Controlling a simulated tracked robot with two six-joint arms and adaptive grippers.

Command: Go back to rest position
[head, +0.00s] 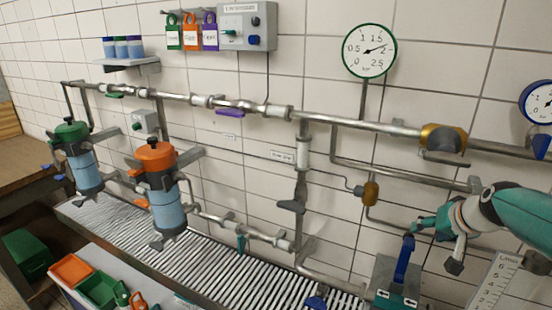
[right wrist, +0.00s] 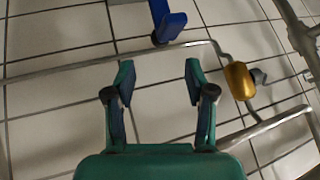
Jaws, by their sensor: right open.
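My right gripper (head: 432,243) reaches in from the right edge in the head view, in front of the tiled wall. It is open, and nothing is between its fingers. In the right wrist view its two teal fingers (right wrist: 158,82) are spread apart, with bare tiles and a thin pipe behind them. A blue lever (head: 405,259) stands upright on a grey box to the lower left of the gripper. A blue handle (right wrist: 168,20) also shows beyond the fingertips in the right wrist view. My left gripper is not in view.
A brass fitting (head: 370,193) sits on thin piping left of the gripper. A brass-coloured valve (head: 443,138) is on the main pipe above it. Filter housings with green (head: 72,132) and orange (head: 155,156) caps stand left. A marked scale (head: 493,284) is below my right arm.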

